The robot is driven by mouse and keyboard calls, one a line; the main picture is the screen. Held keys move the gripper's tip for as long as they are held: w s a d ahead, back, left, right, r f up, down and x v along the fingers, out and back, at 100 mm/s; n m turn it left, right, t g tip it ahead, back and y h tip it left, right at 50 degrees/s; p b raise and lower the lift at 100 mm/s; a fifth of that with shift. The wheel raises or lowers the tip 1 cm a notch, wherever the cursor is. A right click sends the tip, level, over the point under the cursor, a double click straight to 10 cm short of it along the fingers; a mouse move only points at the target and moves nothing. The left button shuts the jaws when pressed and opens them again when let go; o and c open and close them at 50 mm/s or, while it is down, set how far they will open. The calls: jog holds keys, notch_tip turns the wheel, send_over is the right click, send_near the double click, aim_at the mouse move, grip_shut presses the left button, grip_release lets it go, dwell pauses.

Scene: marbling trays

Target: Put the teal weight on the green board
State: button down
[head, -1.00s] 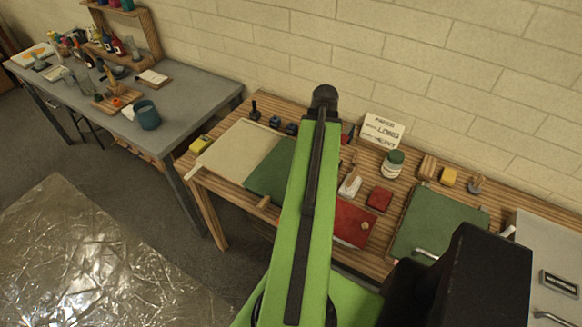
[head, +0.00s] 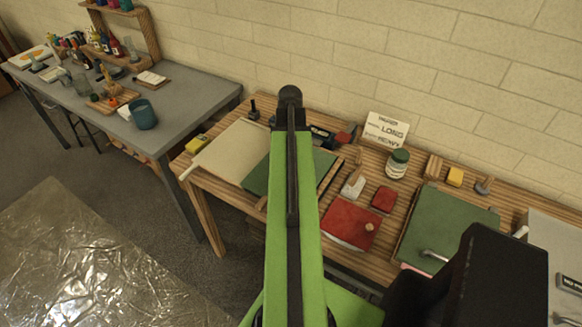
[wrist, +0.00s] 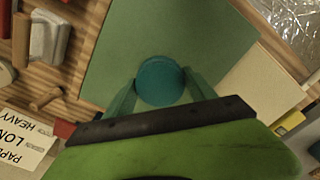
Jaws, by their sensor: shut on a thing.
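The teal weight (wrist: 160,76) is a round disc between the two fingers of my gripper (wrist: 162,88) in the wrist view. My gripper is shut on it. The green board (wrist: 125,42) lies flat beneath them in the wrist view. Whether the weight touches the board or hangs above it I cannot tell. In the head view the same green board (head: 318,163) is partly covered by my arm, which hides the gripper and the weight.
A cream sheet (head: 228,152) lies left of the board. Another green board (head: 440,225) lies farther right. A brick wall stands behind.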

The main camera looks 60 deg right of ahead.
notch_tip(320, 180, down, 4)
jog(key=b, duration=0.4)
jog(key=shift+f, duration=0.1)
jog(key=shift+r, duration=0.2)
jog(key=shift+f, duration=0.15)
jog(key=shift+c, duration=1.5)
grip_release()
notch_tip(320, 180, up, 12)
jog(key=p, duration=1.2)
jog(key=shift+s+r, duration=0.1)
jog(key=shift+r, duration=0.15)
jog(key=shift+f, duration=0.1)
